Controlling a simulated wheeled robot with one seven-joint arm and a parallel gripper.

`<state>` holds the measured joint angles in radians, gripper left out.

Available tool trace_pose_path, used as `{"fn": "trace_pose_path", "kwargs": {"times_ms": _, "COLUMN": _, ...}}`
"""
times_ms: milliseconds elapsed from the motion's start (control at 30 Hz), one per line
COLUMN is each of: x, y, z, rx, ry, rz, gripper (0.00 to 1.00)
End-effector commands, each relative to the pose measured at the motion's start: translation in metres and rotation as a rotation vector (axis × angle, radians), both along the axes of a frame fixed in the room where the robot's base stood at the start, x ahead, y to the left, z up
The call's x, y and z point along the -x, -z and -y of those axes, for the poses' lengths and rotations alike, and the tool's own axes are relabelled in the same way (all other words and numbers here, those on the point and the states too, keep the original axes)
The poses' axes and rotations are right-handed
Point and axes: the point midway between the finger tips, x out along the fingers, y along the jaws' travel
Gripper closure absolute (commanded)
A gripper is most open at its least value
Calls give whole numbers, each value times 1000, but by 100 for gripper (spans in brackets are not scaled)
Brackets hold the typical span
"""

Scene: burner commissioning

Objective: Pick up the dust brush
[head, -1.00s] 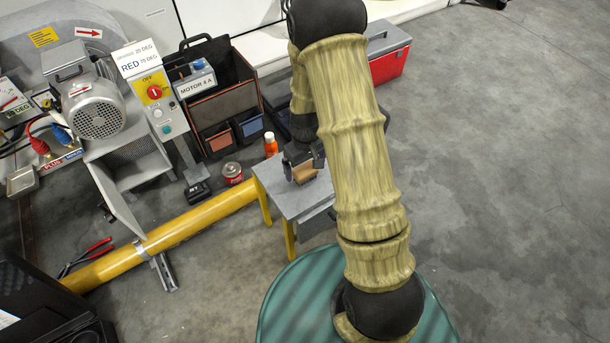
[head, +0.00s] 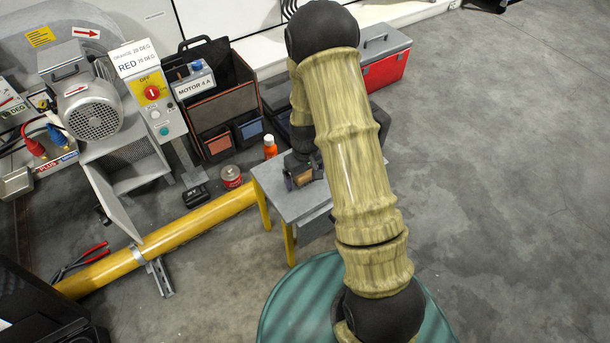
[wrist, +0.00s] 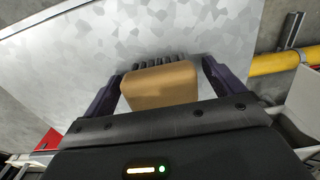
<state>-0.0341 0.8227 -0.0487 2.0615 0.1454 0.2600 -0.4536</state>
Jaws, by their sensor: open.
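The dust brush (wrist: 160,86) has a tan wooden block and dark bristles. In the wrist view it lies on the grey metal tabletop (wrist: 110,50), between the two fingers of my gripper (wrist: 162,82). The fingers are open, one on each side of the block, with a narrow gap at the left and a wider one at the right. In the head view my gripper (head: 301,170) is low over the small table (head: 272,187). The brush (head: 303,178) is mostly hidden there by the gripper and arm.
An orange bottle (head: 270,147) and a red can (head: 232,176) stand on the floor beyond the table. A yellow pipe (head: 180,238) runs along the floor to the left. A tool bag (head: 222,100) and a red toolbox (head: 385,65) stand behind. The floor at the right is clear.

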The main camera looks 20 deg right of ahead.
Motion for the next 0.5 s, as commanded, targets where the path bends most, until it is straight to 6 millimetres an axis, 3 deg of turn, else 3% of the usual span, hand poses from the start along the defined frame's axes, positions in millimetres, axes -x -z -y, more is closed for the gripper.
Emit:
{"fn": "trace_pose_path", "kwargs": {"times_ms": 267, "x": 0, "y": 0, "z": 0, "rx": 0, "ry": 0, "rz": 0, "gripper": 6}}
{"fn": "trace_pose_path", "kwargs": {"times_ms": 500, "x": 0, "y": 0, "z": 0, "rx": 0, "ry": 0, "rz": 0, "gripper": 52}}
